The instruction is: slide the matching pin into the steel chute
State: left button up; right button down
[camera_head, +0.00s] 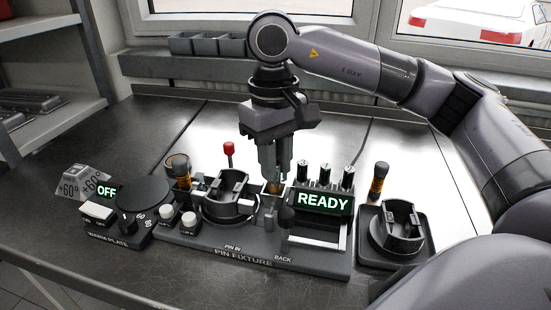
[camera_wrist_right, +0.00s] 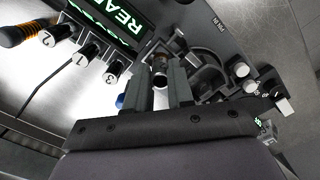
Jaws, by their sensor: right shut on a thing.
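My right gripper (camera_head: 275,178) points down over the pin fixture (camera_head: 240,252), left of the lit READY display. It is shut on a small pin, whose dark round end (camera_wrist_right: 160,66) shows between the fingertips in the right wrist view. In the head view the fingers hide most of it. Steel-coloured parts lie right under the fingertips; I cannot tell the chute apart there, nor whether the pin touches it. My left gripper is not in view.
Black-topped numbered pieces (camera_head: 325,174) stand behind the READY display (camera_head: 323,201). A red-knobbed lever (camera_head: 229,149) rises behind the piston. Orange-banded tools (camera_head: 378,182) stand at both sides. The warm plate (camera_head: 142,192) reads OFF.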

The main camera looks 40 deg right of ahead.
jog(key=shift+f+b, duration=0.45)
jog(key=shift+f, duration=0.15)
dwell(0.7)
jog(key=c, duration=0.5)
grip_release()
jog(key=shift+r+p, duration=2.8)
jog(key=shift+r, duration=1.25)
